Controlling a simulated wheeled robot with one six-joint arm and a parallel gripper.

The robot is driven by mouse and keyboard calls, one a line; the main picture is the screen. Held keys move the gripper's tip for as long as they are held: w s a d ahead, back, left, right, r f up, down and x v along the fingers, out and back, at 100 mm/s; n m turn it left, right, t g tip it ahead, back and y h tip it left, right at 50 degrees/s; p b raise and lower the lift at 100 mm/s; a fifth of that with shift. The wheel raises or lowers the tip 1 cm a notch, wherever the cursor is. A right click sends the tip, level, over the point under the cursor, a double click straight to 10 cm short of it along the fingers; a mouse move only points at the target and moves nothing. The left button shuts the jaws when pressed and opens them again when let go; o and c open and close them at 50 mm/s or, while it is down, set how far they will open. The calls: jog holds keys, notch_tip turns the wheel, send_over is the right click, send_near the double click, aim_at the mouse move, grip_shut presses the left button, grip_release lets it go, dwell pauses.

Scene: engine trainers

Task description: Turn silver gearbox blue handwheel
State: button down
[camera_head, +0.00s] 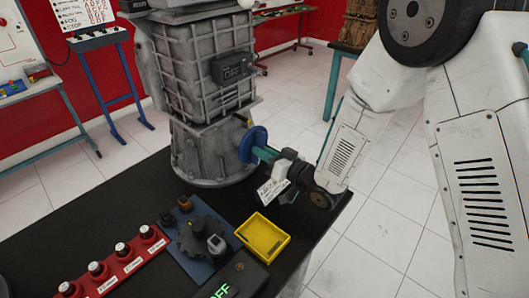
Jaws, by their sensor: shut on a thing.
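The silver-grey gearbox (205,95) stands upright on the black table, left of centre in the head view. The blue handwheel (252,144) sticks out from the lower right side of the gearbox, seen nearly edge-on. My gripper (264,154) reaches in from the right, with its fingers at the handwheel and shut on it. The exact contact of the fingertips on the wheel is small and partly hidden. My white arm (345,150) comes down from the upper right.
A yellow tray (263,238) lies on the black table (140,196) below my gripper. Left of it are a grey geared block (204,242) and a red panel with several knobs (116,262). A green-lit display (226,288) is at the front edge. White floor lies open to the right.

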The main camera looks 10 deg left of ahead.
jog(key=shift+s+f+m, duration=0.15)
jog(key=shift+m, duration=0.45)
jog(key=c, duration=1.4)
grip_release()
jog(key=shift+o, duration=0.2)
jog(key=shift+d, duration=0.1)
jog(key=v, duration=0.7)
jog(key=shift+s+d, duration=0.2)
jog(key=shift+d, duration=0.05)
